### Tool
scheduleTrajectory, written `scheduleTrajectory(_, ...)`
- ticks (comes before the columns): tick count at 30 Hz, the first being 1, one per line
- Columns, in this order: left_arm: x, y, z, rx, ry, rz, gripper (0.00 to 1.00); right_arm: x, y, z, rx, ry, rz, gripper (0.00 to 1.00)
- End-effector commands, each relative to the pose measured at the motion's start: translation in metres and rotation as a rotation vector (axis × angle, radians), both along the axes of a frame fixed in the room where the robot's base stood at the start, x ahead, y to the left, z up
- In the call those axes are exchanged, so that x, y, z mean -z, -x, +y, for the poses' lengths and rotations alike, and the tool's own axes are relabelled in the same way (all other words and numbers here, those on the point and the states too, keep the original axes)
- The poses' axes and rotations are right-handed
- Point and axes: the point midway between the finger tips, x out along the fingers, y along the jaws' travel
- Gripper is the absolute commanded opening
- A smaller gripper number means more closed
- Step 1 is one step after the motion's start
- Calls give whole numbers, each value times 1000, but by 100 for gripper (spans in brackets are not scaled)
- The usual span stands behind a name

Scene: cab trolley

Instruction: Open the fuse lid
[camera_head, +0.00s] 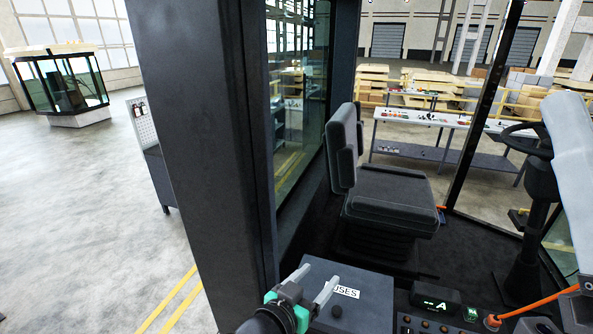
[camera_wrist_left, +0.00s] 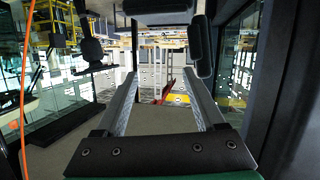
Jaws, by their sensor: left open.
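The fuse lid (camera_head: 362,283) is a flat dark grey panel in the cab's lower middle, with a white label (camera_head: 347,293) ending in "USES"; its first part is hidden by a finger. It looks shut. I cannot tell whether a finger touches the lid. My right gripper does not show.
A lit control panel (camera_head: 436,304) with buttons lies right of the lid, with an orange cable (camera_head: 540,301) beyond. The seat (camera_head: 390,200) stands behind the lid, the steering wheel (camera_head: 527,138) at right. A thick dark cab pillar (camera_head: 205,150) rises on the left.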

Motion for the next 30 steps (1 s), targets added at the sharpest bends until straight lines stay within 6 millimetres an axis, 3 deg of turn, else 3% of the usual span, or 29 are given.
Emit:
scheduleTrajectory(5, -93, -2, 42, -101, 44, -210, 71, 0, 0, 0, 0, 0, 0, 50)
scheduleTrajectory(8, -164, 11, 79, -184, 83, -378, 71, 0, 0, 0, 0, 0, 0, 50)
scheduleTrajectory(12, -265, 59, 136, -311, 146, -644, 71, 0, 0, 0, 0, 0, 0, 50)
scheduleTrajectory(16, -335, 123, 182, -413, 205, -873, 71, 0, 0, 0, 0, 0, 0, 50)
scheduleTrajectory(18, -359, 155, 199, -452, 230, -968, 71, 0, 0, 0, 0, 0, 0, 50)
scheduleTrajectory(22, -382, 193, 217, -494, 259, -1074, 71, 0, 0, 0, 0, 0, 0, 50)
scheduleTrajectory(30, -386, 202, 220, -503, 268, -1099, 71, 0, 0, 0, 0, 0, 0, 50)
